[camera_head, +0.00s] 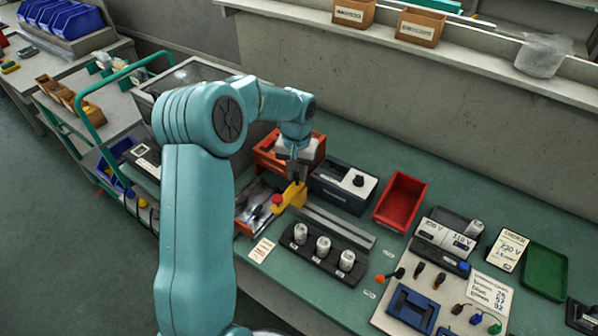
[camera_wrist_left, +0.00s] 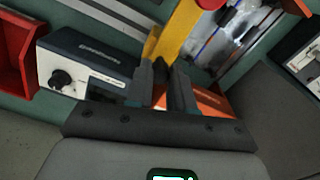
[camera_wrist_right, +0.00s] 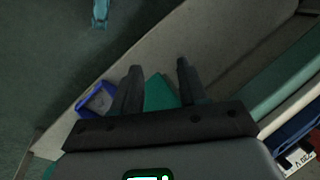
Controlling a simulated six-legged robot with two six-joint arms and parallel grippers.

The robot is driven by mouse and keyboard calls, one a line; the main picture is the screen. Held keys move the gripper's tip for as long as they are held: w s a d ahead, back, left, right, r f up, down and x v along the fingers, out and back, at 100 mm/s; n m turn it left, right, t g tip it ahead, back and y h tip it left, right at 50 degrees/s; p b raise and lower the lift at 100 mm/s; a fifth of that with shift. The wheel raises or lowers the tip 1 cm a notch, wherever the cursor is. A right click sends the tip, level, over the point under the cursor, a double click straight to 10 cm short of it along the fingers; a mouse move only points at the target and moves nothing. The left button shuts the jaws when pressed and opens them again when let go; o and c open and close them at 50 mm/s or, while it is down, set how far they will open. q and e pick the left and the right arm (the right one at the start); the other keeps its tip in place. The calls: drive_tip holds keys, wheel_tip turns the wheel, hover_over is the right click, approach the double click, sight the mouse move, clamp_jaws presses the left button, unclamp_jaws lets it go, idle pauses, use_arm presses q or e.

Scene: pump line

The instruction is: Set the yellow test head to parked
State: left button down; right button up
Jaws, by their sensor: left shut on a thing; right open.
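The yellow test head (camera_head: 289,197) is a yellow arm with a red knob, near the left end of a grey rail on the green bench. It also shows in the left wrist view (camera_wrist_left: 181,30), reaching up from between the fingertips. My left gripper (camera_head: 298,180) is shut on the yellow test head from above; in its wrist view the fingers (camera_wrist_left: 168,75) close around it, and the contact is partly hidden. My right gripper (camera_wrist_right: 160,75) is open and empty in the right wrist view, away from the bench top. No parked marking is legible.
A black block with white cylinders (camera_head: 322,247) stands in front of the rail. A dark box with a knob (camera_head: 344,186) and a red tray (camera_head: 400,201) lie behind and right. An orange bin (camera_head: 268,152) is close behind my left gripper. Fittings crowd the right side.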

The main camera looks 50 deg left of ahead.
use_arm(q)
drive_tip(key=c, duration=1.1)
unclamp_jaws()
drive_tip(key=shift+a+r, duration=0.15)
drive_tip(key=shift+a, duration=0.15)
drive_tip(key=shift+o, duration=0.6)
drive_tip(key=shift+a, duration=0.15)
drive_tip(key=shift+d, duration=0.2)
drive_tip(key=shift+r, duration=0.35)
wheel_tip(320, 180, up, 16)
drive_tip(key=shift+f+b, duration=0.25)
drive_tip(key=shift+b, duration=0.05)
drive_tip(key=shift+s+a, duration=0.1)
